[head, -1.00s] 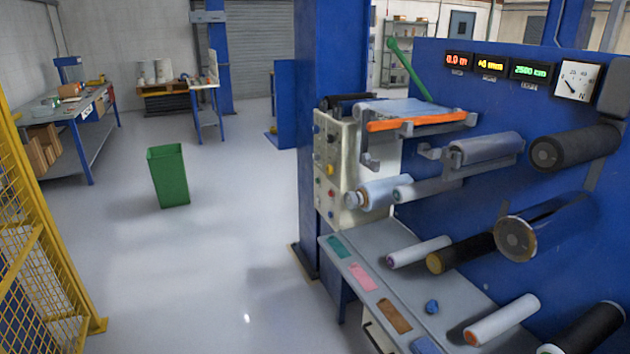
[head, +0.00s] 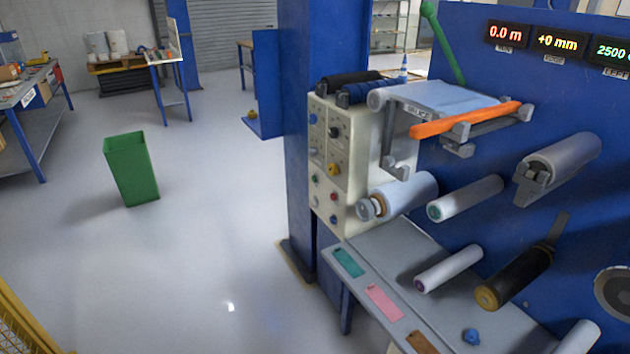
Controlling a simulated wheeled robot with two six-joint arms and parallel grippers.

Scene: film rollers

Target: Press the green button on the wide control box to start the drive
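A cream control box (head: 322,150) with several knobs and buttons is fixed to the left end of the blue machine, beside a blue column. A small green button (head: 315,178) shows low on its face, at the left. The buttons are small, and I cannot read labels. No other control box is clear in view, so I cannot tell if this is the wide one. Neither of my grippers is in view.
A grey bench (head: 390,265) with coloured tags and rollers juts out below the box. A blue column (head: 312,90) stands beside it. Rollers and an orange bar (head: 465,120) project from the machine. A green bin (head: 132,170) stands on open floor at left. Yellow fencing (head: 25,325) is at lower left.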

